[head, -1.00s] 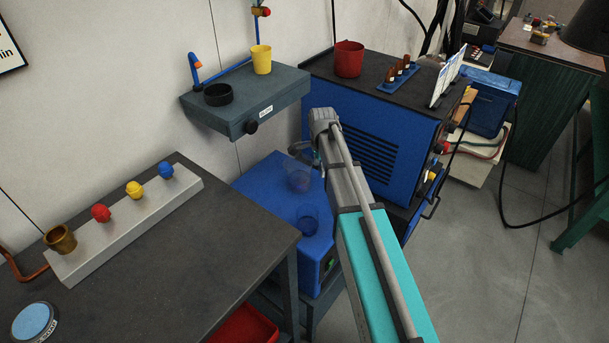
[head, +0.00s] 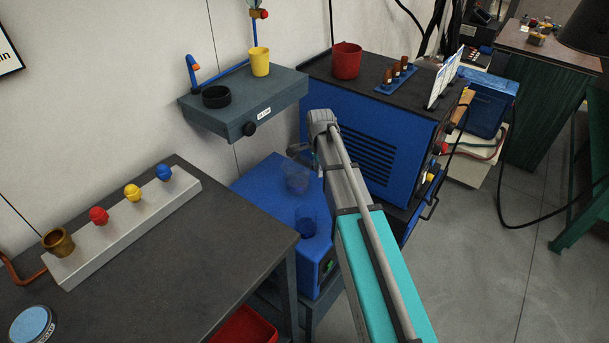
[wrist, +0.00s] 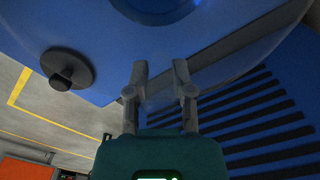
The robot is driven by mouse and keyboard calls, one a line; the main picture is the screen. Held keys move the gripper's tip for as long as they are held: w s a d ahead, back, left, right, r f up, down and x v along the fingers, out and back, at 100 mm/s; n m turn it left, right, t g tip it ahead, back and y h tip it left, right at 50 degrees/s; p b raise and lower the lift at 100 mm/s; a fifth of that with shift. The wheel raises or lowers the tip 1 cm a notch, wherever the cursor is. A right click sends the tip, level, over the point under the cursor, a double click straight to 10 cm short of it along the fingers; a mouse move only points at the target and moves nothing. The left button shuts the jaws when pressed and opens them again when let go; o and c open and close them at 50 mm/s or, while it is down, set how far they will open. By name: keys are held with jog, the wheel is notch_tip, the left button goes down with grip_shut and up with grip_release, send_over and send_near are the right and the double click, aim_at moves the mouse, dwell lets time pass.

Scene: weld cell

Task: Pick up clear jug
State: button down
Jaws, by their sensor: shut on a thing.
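The clear jug (head: 297,180) is see-through and shows in the head view beside the end of my arm, above or on the blue cabinet. In the wrist view its curved clear wall (wrist: 215,55) spans the top of the picture. My gripper (wrist: 159,72) is shut on the jug, with its fingertips at the near edge of the wall. In the head view my arm's end partly hides the grip. I cannot tell whether the jug's base touches the cabinet.
A grey wall shelf (head: 285,92) holds a yellow cup and black dish. A blue slatted machine (head: 368,140) stands right. The dark bench (head: 190,245) is at left.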

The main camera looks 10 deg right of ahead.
jog(key=shift+r+p, duration=0.3)
dwell(0.4)
jog(key=shift+r+p, duration=1.3)
jog(key=shift+p, duration=0.05)
jog(key=s+r+p, duration=0.9)
jog(key=s, duration=0.4)
jog(key=shift+s+a+r+p, duration=0.3)
jog(key=shift+s+a+r, duration=0.05)
jog(key=shift+s, duration=0.15)
